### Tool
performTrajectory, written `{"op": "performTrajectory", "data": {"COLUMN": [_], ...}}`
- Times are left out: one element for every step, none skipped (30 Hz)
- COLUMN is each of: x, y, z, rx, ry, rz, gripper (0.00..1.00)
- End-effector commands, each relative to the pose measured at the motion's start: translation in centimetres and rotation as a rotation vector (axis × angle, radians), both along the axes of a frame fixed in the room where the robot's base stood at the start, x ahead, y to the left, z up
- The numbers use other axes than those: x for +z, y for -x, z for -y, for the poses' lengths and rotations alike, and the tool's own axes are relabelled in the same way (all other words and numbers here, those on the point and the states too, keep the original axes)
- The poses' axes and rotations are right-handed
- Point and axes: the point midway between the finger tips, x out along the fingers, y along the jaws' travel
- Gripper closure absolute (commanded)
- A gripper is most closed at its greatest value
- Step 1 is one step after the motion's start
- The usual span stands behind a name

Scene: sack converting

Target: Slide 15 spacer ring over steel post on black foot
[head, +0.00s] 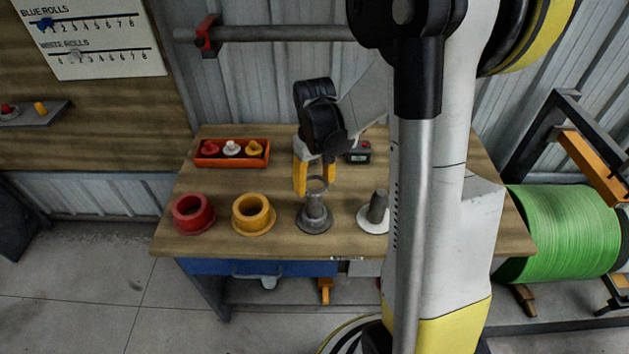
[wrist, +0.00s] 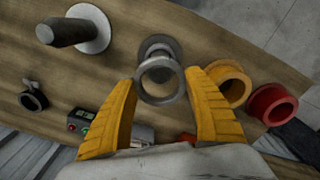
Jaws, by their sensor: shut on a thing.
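My gripper (head: 315,174) has yellow fingers, shut on a grey metal spacer ring (head: 317,184). In the wrist view the ring (wrist: 160,80) sits between the fingertips (wrist: 160,82), its opening facing the camera. The steel post (head: 315,205) stands upright on a dark round foot (head: 314,222) near the table's front. The ring is close to the post's top in the head view; in the wrist view the post's foot (wrist: 158,46) shows beyond the ring, partly covered. I cannot tell whether the ring is around the post. No number is readable on the ring.
A second post (head: 378,206) on a white foot stands to the right, partly behind my arm. A yellow flanged spool (head: 253,214) and a red one (head: 193,213) stand left. An orange tray (head: 232,162) and a small dark device (head: 358,152) lie farther back on the table.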

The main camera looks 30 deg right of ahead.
Motion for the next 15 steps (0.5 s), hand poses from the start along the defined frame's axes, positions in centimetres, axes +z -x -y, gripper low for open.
{"op": "performTrajectory", "data": {"x": [-0.6,-0.8,-1.0,-1.2,-1.4,-1.7,-1.9,-2.1,-2.4,-2.6,-2.8,-3.0,-3.2,-3.4,-3.7], "y": [0.0,0.0,0.0,0.0,0.0,0.0,0.0,0.0,0.0,0.0,0.0,0.0,0.0,0.0,0.0], "z": [0.0,0.0,0.0,0.0,0.0,0.0,0.0,0.0,0.0,0.0,0.0,0.0,0.0,0.0,0.0], "rx": [0.0,0.0,0.0,0.0,0.0,0.0,0.0,0.0,0.0,0.0,0.0,0.0,0.0,0.0,0.0], "ry": [0.0,0.0,0.0,0.0,0.0,0.0,0.0,0.0,0.0,0.0,0.0,0.0,0.0,0.0,0.0], "rz": [0.0,0.0,0.0,0.0,0.0,0.0,0.0,0.0,0.0,0.0,0.0,0.0,0.0,0.0,0.0], "gripper": [0.77,0.77,0.77,0.77,0.77,0.77,0.77,0.77,0.77,0.77,0.77,0.77,0.77,0.77,0.77]}}
